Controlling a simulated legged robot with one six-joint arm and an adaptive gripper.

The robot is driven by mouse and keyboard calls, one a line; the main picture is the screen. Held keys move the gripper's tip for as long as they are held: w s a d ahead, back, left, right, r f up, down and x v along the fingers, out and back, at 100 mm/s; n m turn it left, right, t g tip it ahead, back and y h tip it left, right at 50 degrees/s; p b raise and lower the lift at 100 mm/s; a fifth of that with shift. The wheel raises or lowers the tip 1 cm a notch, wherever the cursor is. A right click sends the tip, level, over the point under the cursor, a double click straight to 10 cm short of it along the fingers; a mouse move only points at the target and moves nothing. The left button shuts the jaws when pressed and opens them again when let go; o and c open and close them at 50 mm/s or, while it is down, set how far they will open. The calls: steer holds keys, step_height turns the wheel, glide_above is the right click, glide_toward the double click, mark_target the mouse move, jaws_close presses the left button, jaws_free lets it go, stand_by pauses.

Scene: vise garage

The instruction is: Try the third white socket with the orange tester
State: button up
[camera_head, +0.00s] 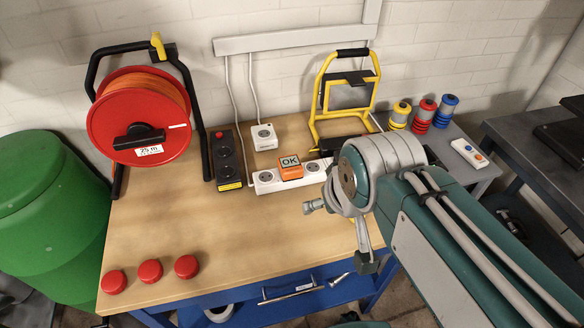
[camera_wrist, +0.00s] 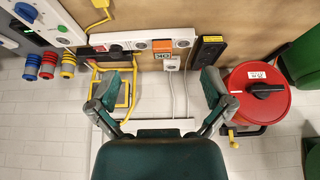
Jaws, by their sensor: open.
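The orange tester (camera_head: 291,167) sits upright on the white socket strip (camera_head: 267,187), its grey display reading OK. In the head view, one strip socket is bare left of the tester and another bare to its right. My arm hides the strip's right end. In the upside-down wrist view, the tester (camera_wrist: 163,47) and strip (camera_wrist: 185,33) show beyond my fingers. My gripper (camera_wrist: 168,74) is open and empty, its fingers wide apart. The tester lies between them in the picture, with no contact visible.
A black socket strip (camera_head: 228,172), red cable reel (camera_head: 140,118) and single white socket box (camera_head: 264,137) stand left of the tester. A yellow stand (camera_head: 323,98) is behind it. Red caps (camera_head: 150,271) lie front left. The front middle of the wooden bench (camera_head: 230,235) is clear.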

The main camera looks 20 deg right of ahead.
steer(key=w+g, duration=0.1)
steer(key=w, duration=0.6)
steer(key=g, duration=0.4)
glide_above(290, 162)
steer(key=f, duration=0.8)
steer(key=shift+s+a+f, duration=0.1)
steer(key=shift+s+f, duration=0.15)
steer(key=shift+s, duration=0.15)
steer(key=shift+w+f, duration=0.4)
steer(key=shift+f, duration=0.05)
steer(key=shift+f, duration=4.45)
